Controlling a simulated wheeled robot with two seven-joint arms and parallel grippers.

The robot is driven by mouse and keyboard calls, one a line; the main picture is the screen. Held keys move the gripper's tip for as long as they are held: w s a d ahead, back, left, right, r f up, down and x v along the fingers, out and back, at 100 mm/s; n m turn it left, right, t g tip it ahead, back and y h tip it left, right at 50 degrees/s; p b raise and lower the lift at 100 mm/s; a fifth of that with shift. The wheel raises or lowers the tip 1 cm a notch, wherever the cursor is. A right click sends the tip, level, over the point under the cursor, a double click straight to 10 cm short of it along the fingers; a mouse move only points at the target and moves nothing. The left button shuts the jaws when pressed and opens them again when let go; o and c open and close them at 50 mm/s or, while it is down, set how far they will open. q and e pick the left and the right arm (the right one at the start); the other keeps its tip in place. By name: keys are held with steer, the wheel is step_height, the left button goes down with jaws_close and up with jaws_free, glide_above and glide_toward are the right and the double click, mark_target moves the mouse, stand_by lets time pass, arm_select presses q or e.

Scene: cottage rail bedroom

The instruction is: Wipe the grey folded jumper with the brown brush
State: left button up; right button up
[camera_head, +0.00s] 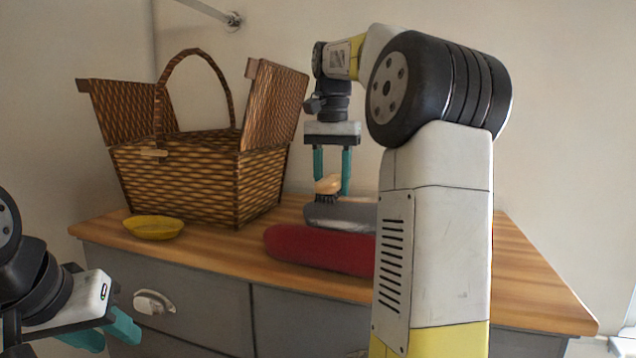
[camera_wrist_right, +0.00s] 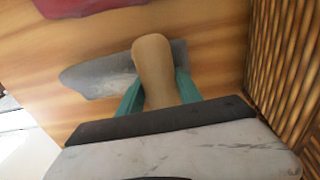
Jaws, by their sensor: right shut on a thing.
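The grey folded jumper (camera_head: 345,217) lies on the wooden top, partly hidden by my right arm. It also shows in the right wrist view (camera_wrist_right: 92,78). My right gripper (camera_head: 332,180) points down over the jumper's back part, shut on the brown brush (camera_head: 328,185). The brush has a tan body with dark bristles facing down at the jumper's back left edge; I cannot tell whether they touch it. In the right wrist view the brush's rounded tan body (camera_wrist_right: 154,68) stands between the teal fingers. My left gripper (camera_head: 104,334) is open and empty, low in front of the drawers.
A red folded item (camera_head: 318,249) lies just in front of the jumper. A wicker basket (camera_head: 190,180) with raised lids stands left of the right gripper. A yellow bowl (camera_head: 153,228) sits at the front left. The wooden top's right end (camera_head: 530,290) is clear.

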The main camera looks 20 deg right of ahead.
steer(key=shift+r, duration=0.15)
steer(key=shift+r, duration=2.85)
